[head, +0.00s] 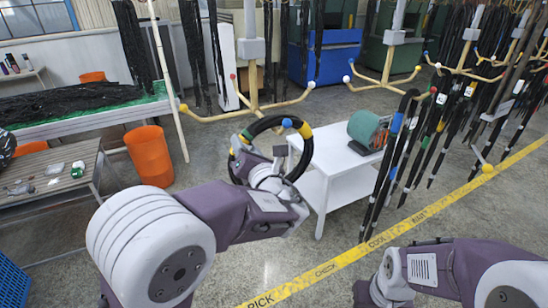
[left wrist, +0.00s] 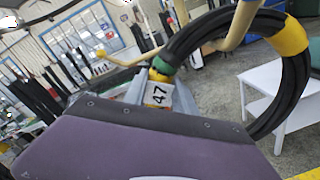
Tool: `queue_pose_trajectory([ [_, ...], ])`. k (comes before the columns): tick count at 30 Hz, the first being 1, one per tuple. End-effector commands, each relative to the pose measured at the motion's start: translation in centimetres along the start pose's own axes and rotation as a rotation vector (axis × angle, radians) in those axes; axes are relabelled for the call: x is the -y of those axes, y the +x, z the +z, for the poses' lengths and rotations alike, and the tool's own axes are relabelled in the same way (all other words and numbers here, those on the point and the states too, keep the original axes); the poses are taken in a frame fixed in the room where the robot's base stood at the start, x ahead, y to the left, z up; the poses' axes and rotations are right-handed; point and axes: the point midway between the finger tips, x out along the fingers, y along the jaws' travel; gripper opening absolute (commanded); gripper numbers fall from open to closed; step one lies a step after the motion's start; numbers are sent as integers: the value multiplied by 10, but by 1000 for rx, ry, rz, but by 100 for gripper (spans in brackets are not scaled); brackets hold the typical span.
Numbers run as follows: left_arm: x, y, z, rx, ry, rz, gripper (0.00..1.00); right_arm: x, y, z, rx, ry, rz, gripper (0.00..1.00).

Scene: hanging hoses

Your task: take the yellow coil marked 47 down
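The coil marked 47 is a black hose ring (head: 297,172) with yellow, blue and green bands, at the near rack in the head view. In the left wrist view the black hose (left wrist: 190,40) arcs up to the right, with a wide yellow band. Its white tag reading 47 (left wrist: 158,95) sits on a yellow part below a green band. My left gripper (head: 256,160) is at the coil's left side. Grey finger parts show on both sides of the tag, but my purple wrist hides whether they grip.
The cream rack (head: 254,108) has arms with coloured tips close to the coil. A white table (head: 335,160) with a green-faced reel (head: 365,127) stands behind it. More hoses (head: 398,145) hang at right. An orange bin (head: 149,155) stands left. Yellow tape (head: 330,268) crosses the floor.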

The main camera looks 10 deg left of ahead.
Motion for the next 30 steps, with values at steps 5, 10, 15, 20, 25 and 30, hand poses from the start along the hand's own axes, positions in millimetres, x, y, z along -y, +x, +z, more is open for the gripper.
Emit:
queue_pose_trajectory([
  [5, 0, 0, 0, 0, 1, -2, 0, 0, 0, 0, 0, 0, 0, 0],
  [10, 0, 0, 0, -1, 1, -1, 0, 0, 0, 0, 0, 0, 0, 0],
  [15, 0, 0, 0, -1, 1, -1, 0, 0, 0, 0, 0, 0, 0, 0],
  [20, 0, 0, 0, -1, 1, -1, 0, 0, 0, 0, 0, 0, 0, 0],
  [25, 0, 0, 0, -1, 1, -1, 0, 0, 0, 0, 0, 0, 0, 0],
  [30, 0, 0, 0, -1, 1, -1, 0, 0, 0, 0, 0, 0, 0, 0],
])
